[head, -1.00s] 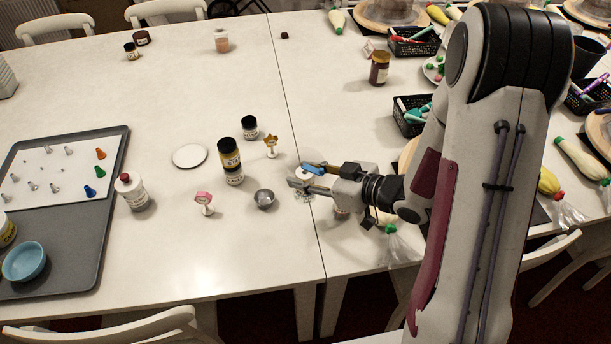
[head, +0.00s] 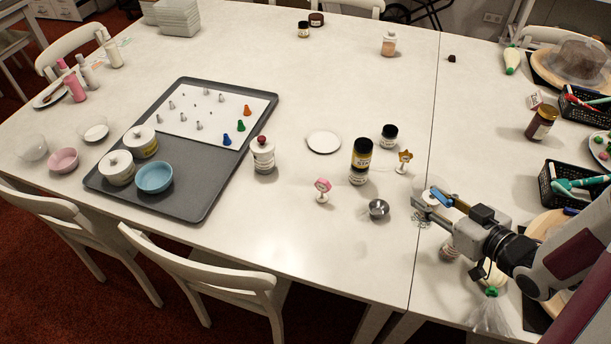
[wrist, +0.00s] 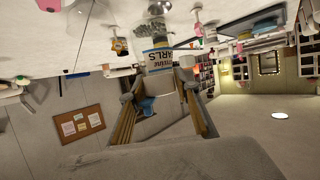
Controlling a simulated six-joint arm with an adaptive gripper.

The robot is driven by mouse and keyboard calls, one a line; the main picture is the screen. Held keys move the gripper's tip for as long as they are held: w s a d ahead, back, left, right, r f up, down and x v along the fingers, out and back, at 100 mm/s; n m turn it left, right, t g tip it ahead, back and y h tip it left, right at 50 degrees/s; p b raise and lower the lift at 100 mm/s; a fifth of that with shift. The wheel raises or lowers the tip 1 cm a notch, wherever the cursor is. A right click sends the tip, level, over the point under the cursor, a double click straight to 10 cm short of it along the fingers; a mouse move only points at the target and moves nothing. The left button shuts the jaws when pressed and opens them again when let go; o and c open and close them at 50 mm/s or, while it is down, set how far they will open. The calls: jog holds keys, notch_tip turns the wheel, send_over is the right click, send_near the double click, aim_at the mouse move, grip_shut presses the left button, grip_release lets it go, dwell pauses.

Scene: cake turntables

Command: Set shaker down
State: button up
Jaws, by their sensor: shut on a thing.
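The shaker (head: 431,198) is a small, pale container between the fingertips of my gripper (head: 430,203). My gripper is shut on it at the right of the head view, by the seam between two white tables. In the wrist view, the shaker (wrist: 156,58) shows a white label with blue letters ending in "ARLS", between my two fingers (wrist: 155,78). The wrist view is upside down. My fingers hide part of the shaker in the head view. I cannot tell whether its base touches the table.
A metal cup (head: 378,208), a pink flower stand (head: 322,190), a dark-capped jar (head: 361,155) and a gold-topped stand (head: 404,161) are left of my gripper. A grey tray (head: 205,190) lies further left. The white table (head: 350,255) is clear in front.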

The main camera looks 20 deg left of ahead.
notch_tip(320, 180, up, 10)
jog(key=shift+f, duration=0.1)
jog(key=shift+w+a+r, duration=0.1)
jog(key=shift+r, duration=0.1)
jog(key=shift+w+a, duration=0.4)
jog(key=shift+w, duration=0.25)
jog(key=w+a, duration=1.1)
jog(key=a, duration=2.3)
notch_tip(320, 180, down, 11)
jog(key=shift+w, duration=0.2)
jog(key=shift+f, duration=0.15)
